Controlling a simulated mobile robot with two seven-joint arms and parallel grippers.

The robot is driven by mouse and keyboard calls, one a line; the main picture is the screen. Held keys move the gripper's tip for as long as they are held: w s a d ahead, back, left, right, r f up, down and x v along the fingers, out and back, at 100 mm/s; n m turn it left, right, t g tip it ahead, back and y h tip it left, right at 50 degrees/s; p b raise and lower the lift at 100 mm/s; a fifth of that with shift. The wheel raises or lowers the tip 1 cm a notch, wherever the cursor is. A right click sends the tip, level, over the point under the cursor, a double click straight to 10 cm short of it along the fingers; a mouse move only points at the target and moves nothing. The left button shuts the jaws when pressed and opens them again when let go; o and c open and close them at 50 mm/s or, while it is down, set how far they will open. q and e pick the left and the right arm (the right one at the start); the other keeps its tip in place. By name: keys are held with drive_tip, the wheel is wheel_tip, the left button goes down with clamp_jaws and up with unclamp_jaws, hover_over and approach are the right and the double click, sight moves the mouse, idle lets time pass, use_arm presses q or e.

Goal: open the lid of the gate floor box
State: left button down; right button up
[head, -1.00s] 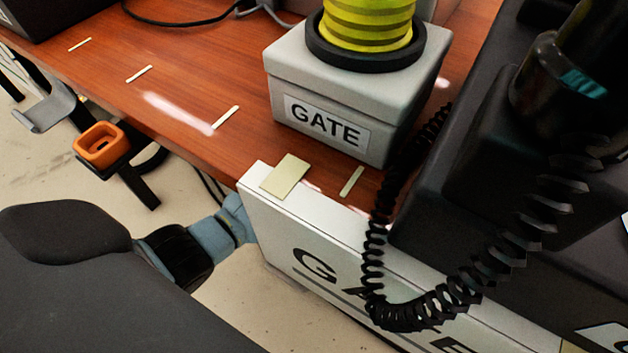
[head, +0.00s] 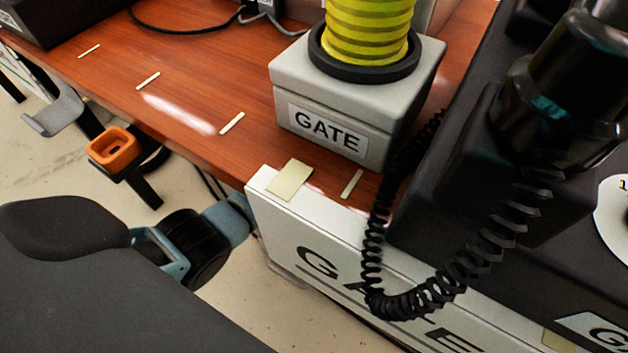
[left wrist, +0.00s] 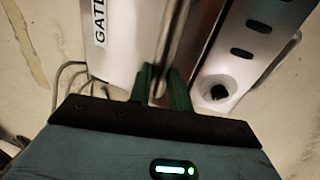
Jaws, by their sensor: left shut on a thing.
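In the left wrist view, a pale metal plate (left wrist: 122,35) carries a partly cut-off label that appears to read GATE. I take it as the lid of the gate floor box. My left gripper (left wrist: 160,88) is shut, its dark green fingers on either side of a narrow upright bar (left wrist: 172,40) along the plate's right side. I cannot tell whether the bar is a handle or the lid's edge. To its right is a pale panel (left wrist: 222,62) with dark slots and a round socket. In the head view, my left fingers are hidden behind the white desk-end panel (head: 285,222). My right gripper is not in view.
A wooden desk (head: 195,85) holds a grey box (head: 375,80) labelled GATE, under a yellow ribbed part. A coiled black cord (head: 372,255) hangs before the white panel. An orange holder (head: 113,146) and a grey hook (head: 55,115) are along the desk's left edge.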

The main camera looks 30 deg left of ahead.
use_arm(q)
drive_tip(key=w+r+b, duration=0.2)
drive_tip(key=w+r, duration=0.3)
drive_tip(key=w, duration=0.2)
drive_tip(key=shift+w+d, duration=0.15)
drive_tip(key=shift+w, duration=0.15)
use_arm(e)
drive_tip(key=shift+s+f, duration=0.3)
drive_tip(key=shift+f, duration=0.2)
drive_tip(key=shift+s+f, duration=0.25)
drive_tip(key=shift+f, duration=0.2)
use_arm(q)
drive_tip(key=shift+s, duration=0.1)
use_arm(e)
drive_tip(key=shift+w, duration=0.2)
use_arm(q)
drive_tip(key=c, duration=1.6)
unclamp_jaws()
drive_tip(key=shift+f, duration=0.1)
drive_tip(key=shift+c, duration=0.2)
drive_tip(key=o, duration=0.3)
drive_tip(key=shift+o, duration=0.2)
drive_tip(key=shift+w, duration=0.2)
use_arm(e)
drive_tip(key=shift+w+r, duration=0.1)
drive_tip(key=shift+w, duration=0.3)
